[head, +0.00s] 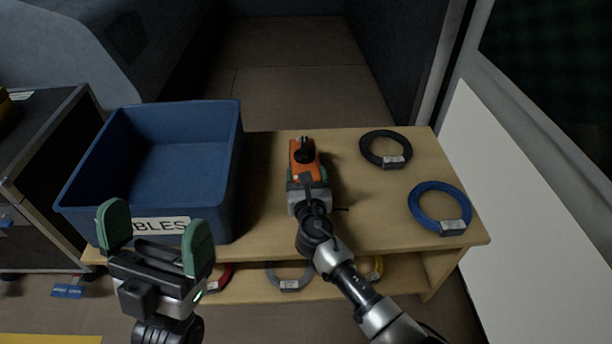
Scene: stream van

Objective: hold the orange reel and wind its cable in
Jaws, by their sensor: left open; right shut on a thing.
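The orange reel (302,154) is on the wooden bench, with a black part on its top. My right gripper (305,180) reaches it from the front and is shut on it; the fingers and the near side of the reel are largely hidden by the gripper body. My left gripper (155,238) is open and empty, with green finger pads, in front of the blue bin. I cannot make out the reel's cable or a crank clearly.
A blue bin (222,190) with a label ending "BLES" stands on the left of the bench (360,225). A black cable coil (365,147) and a blue one (418,205) lie to the right. Red, grey (290,285) and yellow coils lie on the shelf below.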

